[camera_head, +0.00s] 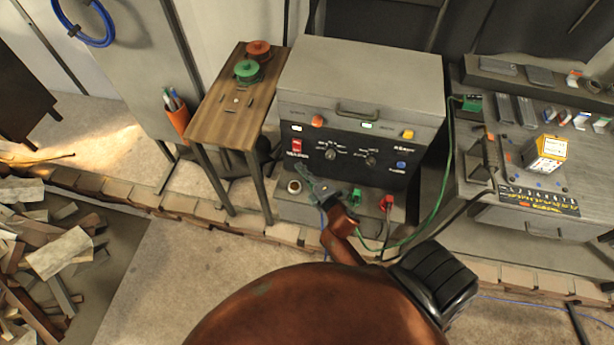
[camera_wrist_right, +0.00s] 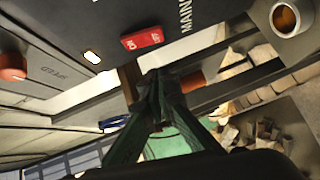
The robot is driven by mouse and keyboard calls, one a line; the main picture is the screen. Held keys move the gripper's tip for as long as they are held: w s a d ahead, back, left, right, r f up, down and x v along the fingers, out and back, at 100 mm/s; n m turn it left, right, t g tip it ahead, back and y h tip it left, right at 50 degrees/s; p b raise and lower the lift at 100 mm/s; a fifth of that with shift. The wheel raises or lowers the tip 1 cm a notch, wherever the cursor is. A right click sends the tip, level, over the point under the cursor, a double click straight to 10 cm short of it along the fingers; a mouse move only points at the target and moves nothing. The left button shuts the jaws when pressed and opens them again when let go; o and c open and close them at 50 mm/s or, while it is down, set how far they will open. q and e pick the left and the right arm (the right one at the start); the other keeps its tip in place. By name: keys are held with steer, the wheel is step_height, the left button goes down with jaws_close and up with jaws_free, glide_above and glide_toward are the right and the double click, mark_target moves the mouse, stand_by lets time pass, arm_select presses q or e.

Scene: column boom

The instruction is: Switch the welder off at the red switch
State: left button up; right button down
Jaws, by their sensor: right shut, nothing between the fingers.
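The welder (camera_head: 362,85) is a grey box with a black front panel, standing behind the wooden-topped stand's right side. Its red switch (camera_head: 297,146) is at the left of the panel, above white lettering. In the right wrist view the red switch (camera_wrist_right: 142,38) shows close up with small white marks, near the word MAIN. My right gripper (camera_head: 303,170) is shut and empty, just below the switch. In the wrist view its fingertips (camera_wrist_right: 155,78) meet a little below the switch, with a visible gap. Which way the switch is set cannot be told. My left gripper is not in view.
Orange, white and yellow lamps and dials are on the panel. Green (camera_head: 356,196) and red (camera_head: 387,203) connectors with cables are below it. A wooden-topped stand (camera_head: 222,112) is at left, a grey bench (camera_head: 520,170) at right. Scrap boards (camera_head: 50,250) lie at lower left.

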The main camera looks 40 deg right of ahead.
mark_target(295, 149)
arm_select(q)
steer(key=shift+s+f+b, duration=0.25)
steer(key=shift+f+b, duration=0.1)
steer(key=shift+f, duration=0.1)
arm_select(e)
steer(key=shift+w+d+f, duration=0.2)
steer(key=shift+w+d, duration=0.35)
steer(key=shift+w, duration=0.4)
steer(key=shift+w+d+f, duration=0.15)
steer(key=shift+w+d, duration=0.4)
steer(key=shift+w, duration=0.35)
steer(key=shift+w+d+f, duration=0.2)
steer(key=shift+w+d, duration=0.35)
steer(key=shift+w, duration=0.4)
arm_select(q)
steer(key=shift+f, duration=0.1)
